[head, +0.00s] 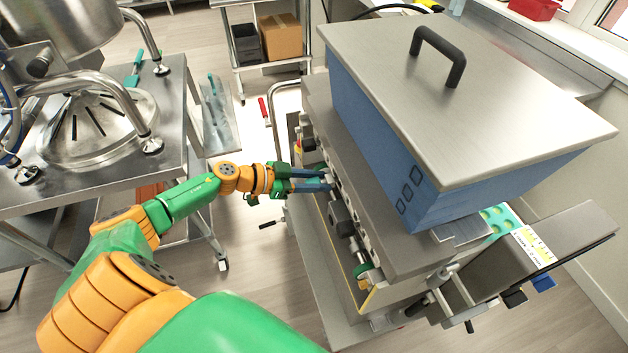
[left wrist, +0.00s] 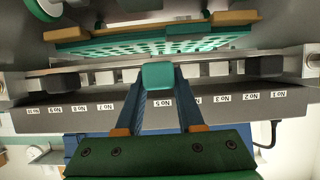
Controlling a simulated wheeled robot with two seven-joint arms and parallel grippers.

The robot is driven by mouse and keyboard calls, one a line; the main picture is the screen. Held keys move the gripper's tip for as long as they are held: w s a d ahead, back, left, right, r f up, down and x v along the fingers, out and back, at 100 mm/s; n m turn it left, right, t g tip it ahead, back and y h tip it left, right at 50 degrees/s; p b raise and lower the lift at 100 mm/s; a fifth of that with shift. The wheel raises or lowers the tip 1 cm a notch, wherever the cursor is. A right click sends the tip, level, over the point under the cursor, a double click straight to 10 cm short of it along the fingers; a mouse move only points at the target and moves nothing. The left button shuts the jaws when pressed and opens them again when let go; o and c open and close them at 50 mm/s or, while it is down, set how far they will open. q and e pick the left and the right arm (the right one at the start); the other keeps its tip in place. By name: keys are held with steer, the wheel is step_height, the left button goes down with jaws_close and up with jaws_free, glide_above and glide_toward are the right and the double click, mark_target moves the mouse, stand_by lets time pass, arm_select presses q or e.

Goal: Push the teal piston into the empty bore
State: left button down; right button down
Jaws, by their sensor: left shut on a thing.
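My left gripper (head: 328,181) is at the front side of the depositor, below its blue hopper. In the left wrist view the gripper (left wrist: 160,80) is shut on the teal piston (left wrist: 158,75), a small block with its end face toward the camera. The piston is in front of the machine's rail, above the label that seems to read No 5. Whether its far end is at or inside the empty bore is hidden behind the piston and fingers. The right gripper does not show.
The blue hopper (head: 370,110) with a steel lid (head: 470,90) overhangs the work area. Numbered labels line a grey bar (left wrist: 250,112). Dark blocks (left wrist: 264,65) stand on both sides. A teal perforated tray (left wrist: 200,43) lies beyond. A steel table (head: 60,190) stands at left.

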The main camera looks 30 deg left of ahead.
arm_select(q)
steer(key=shift+w+d, duration=0.7)
steer(key=shift+w, duration=0.1)
steer(key=shift+c, duration=2.2)
jaws_free()
steer(key=shift+s+a+r, duration=0.1)
steer(key=shift+s+a, duration=0.05)
steer(key=shift+a, duration=0.1)
steer(key=v, duration=0.6)
steer(key=shift+s, duration=0.25)
steer(key=shift+a+r, duration=0.1)
